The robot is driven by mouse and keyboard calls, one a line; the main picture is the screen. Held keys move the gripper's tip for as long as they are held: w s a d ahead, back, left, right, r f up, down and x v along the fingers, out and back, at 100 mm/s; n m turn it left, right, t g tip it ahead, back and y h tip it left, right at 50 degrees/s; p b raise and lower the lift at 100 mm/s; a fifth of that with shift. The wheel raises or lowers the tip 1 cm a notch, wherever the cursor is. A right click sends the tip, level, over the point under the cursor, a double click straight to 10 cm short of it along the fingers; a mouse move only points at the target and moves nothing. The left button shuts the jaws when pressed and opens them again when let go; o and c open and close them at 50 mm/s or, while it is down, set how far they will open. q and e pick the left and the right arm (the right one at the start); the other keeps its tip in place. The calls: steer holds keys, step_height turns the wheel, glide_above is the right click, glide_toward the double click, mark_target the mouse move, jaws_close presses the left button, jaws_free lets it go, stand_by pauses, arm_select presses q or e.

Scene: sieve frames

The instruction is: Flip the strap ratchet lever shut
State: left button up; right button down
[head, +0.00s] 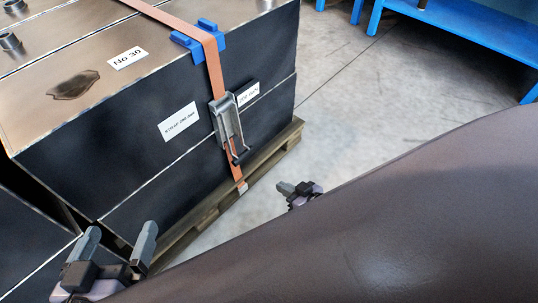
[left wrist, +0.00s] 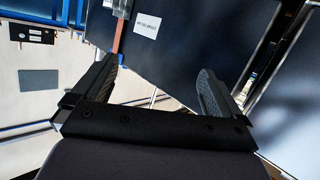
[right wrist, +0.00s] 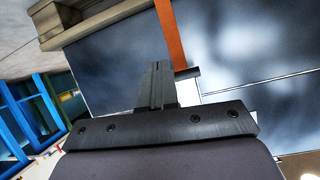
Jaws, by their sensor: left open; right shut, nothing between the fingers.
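The orange strap (head: 213,62) runs over the top edge of a dark box and down its front. The grey metal ratchet (head: 226,122) sits on the strap at the box's front face; its lever has a dark lower end (head: 239,155) standing a little off the strap. I cannot tell the lever's exact angle. My left gripper (head: 118,242) is open and empty, low and left of the ratchet. My right gripper (head: 286,188) is shut and empty, below and right of the ratchet, apart from it. The strap also shows in the left wrist view (left wrist: 119,38) and right wrist view (right wrist: 171,35).
The dark box (head: 110,165) stands on a wooden pallet (head: 190,222). Blue corner protectors (head: 186,41) sit under the strap at the top edge. Labels (head: 180,121) are on the box. Clear floor (head: 330,110) lies to the right, with blue shelving (head: 470,35) behind.

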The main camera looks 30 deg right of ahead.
step_height(320, 180, up, 12)
steer(key=m+g+p, duration=0.2)
steer(key=m+p, duration=0.4)
steer(key=m, duration=1)
steer(key=b, duration=0.4)
glide_toward(246, 157)
steer(key=shift+b+x, duration=2.05)
steer(key=shift+x, duration=1.2)
arm_select(q)
steer(key=shift+a, duration=0.1)
steer(key=shift+r, duration=0.1)
arm_select(e)
steer(key=shift+r, duration=0.1)
